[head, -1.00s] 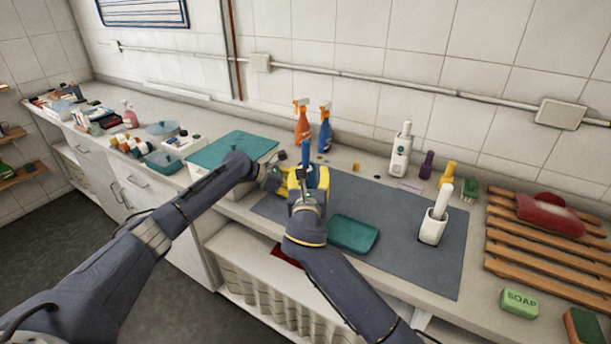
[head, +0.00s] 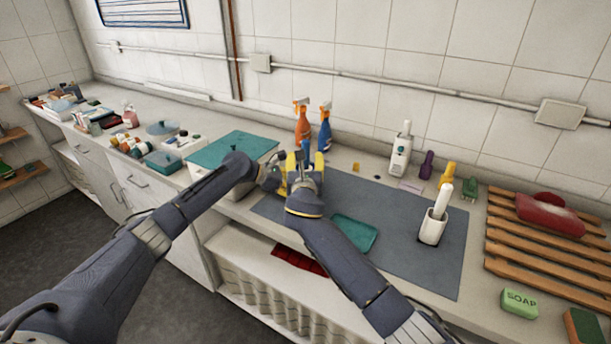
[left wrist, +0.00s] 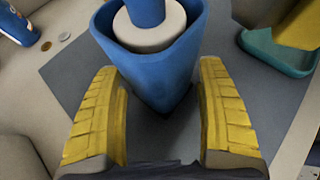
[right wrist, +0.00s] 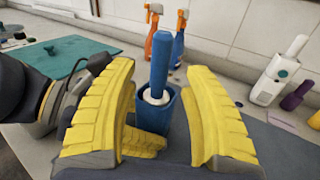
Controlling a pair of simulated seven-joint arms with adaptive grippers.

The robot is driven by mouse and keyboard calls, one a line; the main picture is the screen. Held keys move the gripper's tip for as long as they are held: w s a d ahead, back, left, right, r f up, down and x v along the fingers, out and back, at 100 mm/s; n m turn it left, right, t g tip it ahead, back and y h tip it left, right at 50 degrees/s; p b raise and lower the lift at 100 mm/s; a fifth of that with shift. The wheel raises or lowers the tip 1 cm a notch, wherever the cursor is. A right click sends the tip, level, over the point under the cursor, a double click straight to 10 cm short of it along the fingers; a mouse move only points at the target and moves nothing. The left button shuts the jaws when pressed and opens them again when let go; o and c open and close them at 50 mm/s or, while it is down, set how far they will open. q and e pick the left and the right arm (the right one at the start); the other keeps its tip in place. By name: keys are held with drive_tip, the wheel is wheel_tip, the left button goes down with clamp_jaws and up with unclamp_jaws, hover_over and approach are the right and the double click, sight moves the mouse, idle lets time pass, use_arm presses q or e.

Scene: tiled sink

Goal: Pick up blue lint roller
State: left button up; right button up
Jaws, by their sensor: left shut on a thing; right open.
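The blue lint roller (right wrist: 159,62) stands upright, its white roll sunk in a blue holder (right wrist: 171,118). In the head view only the handle top (head: 305,146) shows clearly; my grippers hide the rest. My left gripper (head: 278,182) is shut on the holder, with its yellow fingers on either side in the left wrist view (left wrist: 157,68). My right gripper (head: 305,160) is open. In the right wrist view (right wrist: 160,68), the handle stands between its spread fingers with gaps on both sides.
Orange (head: 302,122) and blue (head: 325,128) spray bottles stand behind. A teal tray (head: 354,233) and a white roller holder (head: 433,228) are on the grey mat (head: 400,255). A teal-lidded box (head: 225,150) stands left. The mat's right part has free room.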

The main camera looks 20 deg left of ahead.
sight(305, 168)
drive_tip(key=shift+x, duration=2.3)
clamp_jaws()
